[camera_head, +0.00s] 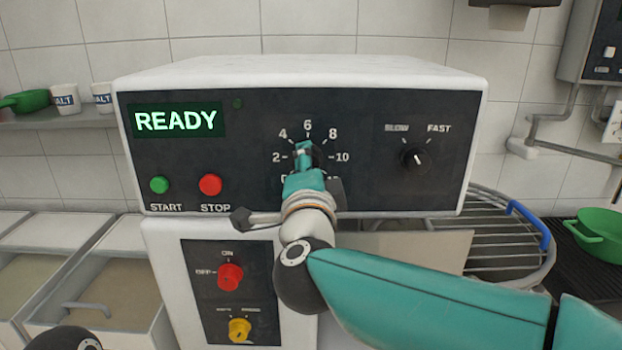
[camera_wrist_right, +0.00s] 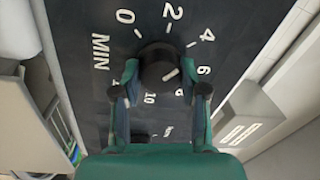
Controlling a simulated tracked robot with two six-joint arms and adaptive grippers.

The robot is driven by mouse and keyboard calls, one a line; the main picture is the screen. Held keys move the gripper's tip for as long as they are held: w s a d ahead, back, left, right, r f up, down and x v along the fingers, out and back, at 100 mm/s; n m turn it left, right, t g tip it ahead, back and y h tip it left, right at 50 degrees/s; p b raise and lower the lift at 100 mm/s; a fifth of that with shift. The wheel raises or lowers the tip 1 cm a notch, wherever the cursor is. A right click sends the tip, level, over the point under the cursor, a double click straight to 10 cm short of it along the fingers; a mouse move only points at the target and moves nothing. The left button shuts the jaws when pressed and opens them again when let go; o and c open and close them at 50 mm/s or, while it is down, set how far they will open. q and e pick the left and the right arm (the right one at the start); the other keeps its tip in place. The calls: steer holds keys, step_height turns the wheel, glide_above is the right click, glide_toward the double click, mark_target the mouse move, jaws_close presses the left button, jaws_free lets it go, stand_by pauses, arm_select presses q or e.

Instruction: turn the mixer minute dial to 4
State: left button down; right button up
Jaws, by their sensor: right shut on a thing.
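The mixer minute dial is a black round knob (camera_wrist_right: 157,62) in the right wrist view, ringed by white numbers and the word MIN. A white mark shows on the knob, on the side toward the 6; I cannot tell exactly which number it points to. My right gripper (camera_wrist_right: 160,85) is shut on the knob, one finger on each side. In the head view my right gripper (camera_head: 304,158) covers most of the dial, and its scale (camera_head: 308,126) shows around it. The mixer control box (camera_head: 300,85) has a green READY display (camera_head: 177,121). My left gripper is out of view.
A speed knob (camera_head: 414,157) marked SLOW and FAST is right of the dial. Green START (camera_head: 160,185) and red STOP (camera_head: 210,185) buttons are at left. Red (camera_head: 230,277) and yellow (camera_head: 240,330) knobs sit on the lower panel. A wire guard (camera_head: 500,240) is at right.

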steer(key=shift+m+b, duration=0.3)
steer(key=shift+m, duration=0.4)
steer(key=shift+d, duration=0.1)
steer(key=o, duration=1.1)
steer(key=shift+w+f, duration=0.1)
steer(key=shift+o, duration=0.2)
steer(key=s, duration=1.2)
steer(key=shift+f, duration=0.45)
